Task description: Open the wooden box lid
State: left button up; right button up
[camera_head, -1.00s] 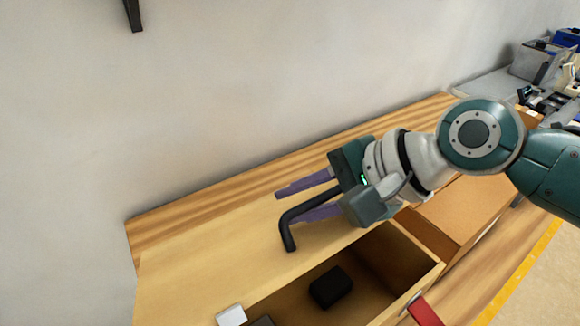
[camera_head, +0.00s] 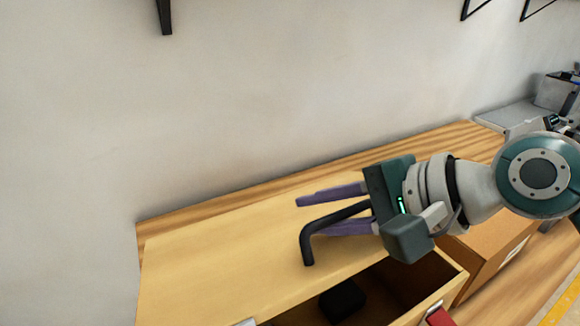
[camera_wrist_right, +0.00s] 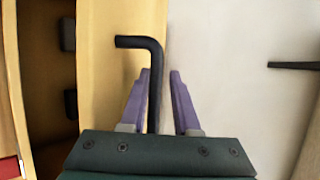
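The wooden box lid (camera_head: 215,265) is a pale wood panel that lies back toward the wall, and part of the dark box inside shows in front of it. In the right wrist view the handle is nearer the left finger, with a gap to the right finger (camera_wrist_right: 180,95). My left gripper is not in view.
A black block (camera_head: 342,300) lies inside the open box. The wall (camera_head: 250,100) rises close behind the wooden bench. A red piece (camera_head: 440,316) shows at the front edge.

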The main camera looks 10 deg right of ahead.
aim_at(379, 245)
jog(key=shift+p+v, duration=1.1)
jog(key=shift+v, duration=0.2)
jog(key=shift+p+v, duration=1.15)
jog(key=shift+v, duration=0.45)
jog(key=shift+p+v, duration=0.95)
jog(key=shift+v, duration=0.65)
jog(key=shift+p+v, duration=0.55)
jog(key=shift+v, duration=0.6)
jog(key=shift+s, duration=0.1)
